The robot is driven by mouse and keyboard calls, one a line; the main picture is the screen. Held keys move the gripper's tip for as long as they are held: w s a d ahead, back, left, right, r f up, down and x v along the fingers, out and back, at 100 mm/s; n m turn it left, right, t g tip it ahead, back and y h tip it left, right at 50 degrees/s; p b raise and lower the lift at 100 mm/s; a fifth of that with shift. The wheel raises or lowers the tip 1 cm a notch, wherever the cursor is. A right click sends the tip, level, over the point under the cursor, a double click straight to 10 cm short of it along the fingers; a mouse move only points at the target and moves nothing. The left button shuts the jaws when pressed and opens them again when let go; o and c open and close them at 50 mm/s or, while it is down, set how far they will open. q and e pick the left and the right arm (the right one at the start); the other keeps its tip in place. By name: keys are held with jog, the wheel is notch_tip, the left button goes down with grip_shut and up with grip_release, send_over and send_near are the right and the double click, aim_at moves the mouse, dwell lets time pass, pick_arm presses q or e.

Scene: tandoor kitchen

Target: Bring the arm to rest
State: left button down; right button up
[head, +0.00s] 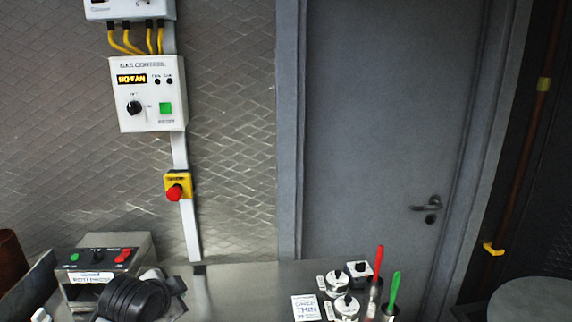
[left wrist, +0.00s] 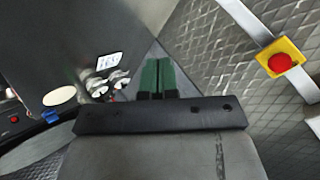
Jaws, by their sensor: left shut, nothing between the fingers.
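My left gripper (left wrist: 157,78) shows in the left wrist view. Its two green fingers lie side by side, shut, with nothing between them. Beyond the fingertips is the patterned metal wall. I cannot make out the left gripper's fingers in the head view. My right gripper is in neither view.
A gas control box (head: 148,95) and a red emergency button (head: 174,192) are on the wall. A button panel (head: 95,258) stands on the steel counter (head: 240,285). White-lidded containers (head: 345,307) and red and green handles (head: 378,265) are at its right. A grey door (head: 385,130) is behind.

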pick_arm(q)
jog(key=s+d+f+n+g, duration=0.2)
jog(key=s+f+n+g, duration=0.15)
jog(key=s+f, duration=0.95)
jog(key=s+f+n+g, duration=0.1)
jog(key=s+f+n, duration=0.1)
jog(key=s, duration=0.7)
jog(key=s+f+n+g, duration=0.2)
jog(key=s+n, duration=0.1)
jog(key=s, duration=0.6)
notch_tip(320, 180, down, 30)
jog(key=s+b, duration=0.2)
jog(key=s+a+f+g+b, duration=0.2)
jog(key=s+f, duration=1.3)
jog(key=f, duration=0.1)
jog(key=shift+a, duration=0.3)
jog(key=shift+m, duration=0.25)
